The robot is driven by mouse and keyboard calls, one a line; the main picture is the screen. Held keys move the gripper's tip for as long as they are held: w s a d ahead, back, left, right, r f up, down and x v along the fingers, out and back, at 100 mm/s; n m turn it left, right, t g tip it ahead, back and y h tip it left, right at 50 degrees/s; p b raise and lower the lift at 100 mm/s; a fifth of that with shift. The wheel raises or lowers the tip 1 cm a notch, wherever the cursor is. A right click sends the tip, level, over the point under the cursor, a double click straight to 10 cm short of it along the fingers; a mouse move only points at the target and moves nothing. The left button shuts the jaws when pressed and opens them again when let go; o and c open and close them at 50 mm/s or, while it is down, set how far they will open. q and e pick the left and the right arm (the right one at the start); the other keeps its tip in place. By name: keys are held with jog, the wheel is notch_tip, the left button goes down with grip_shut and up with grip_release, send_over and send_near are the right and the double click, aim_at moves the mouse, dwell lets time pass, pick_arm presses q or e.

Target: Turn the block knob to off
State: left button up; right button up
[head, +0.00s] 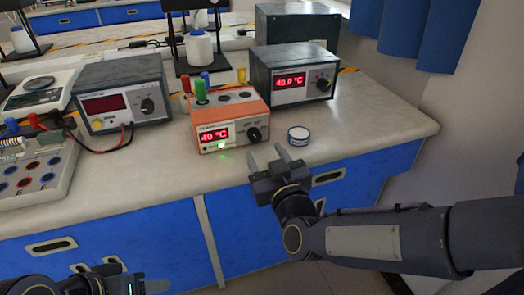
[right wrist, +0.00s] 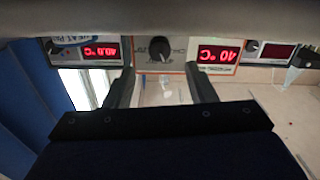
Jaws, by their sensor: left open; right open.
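The orange heating block (head: 229,122) stands on the bench, its red display reading 40 °C and a green light lit. Its round black knob (head: 254,134) is at the right of its front face. My right gripper (head: 267,155) is open and empty, in front of and slightly below the knob, apart from it. In the right wrist view the picture is upside down. The knob (right wrist: 160,50) shows between the two spread fingers, farther off. I cannot read its setting. My left gripper (head: 133,276) is open, low at the bottom left, away from the block.
A dark unit reading 40.0 °C (head: 295,76) stands behind right. A grey power supply (head: 121,90) with leads is at the left. Coloured tubes stand in the block's top. The bench front strip is clear.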

aim_at(255, 138)
jog(key=x, duration=0.5)
jog(key=shift+w+b, duration=0.2)
jog(key=shift+b, duration=0.1)
jog(key=c, duration=1)
jog(key=shift+o, duration=0.2)
jog(key=shift+n+p, duration=0.3)
jog(key=shift+n, duration=0.1)
jog(key=n+p, duration=0.1)
jog(key=n, duration=0.3)
jog(key=shift+a+p, duration=0.1)
jog(key=shift+p, duration=0.3)
jog(key=n+p, duration=0.1)
jog(key=n, duration=0.4)
jog(key=shift+p, duration=0.4)
jog(key=shift+f, duration=0.1)
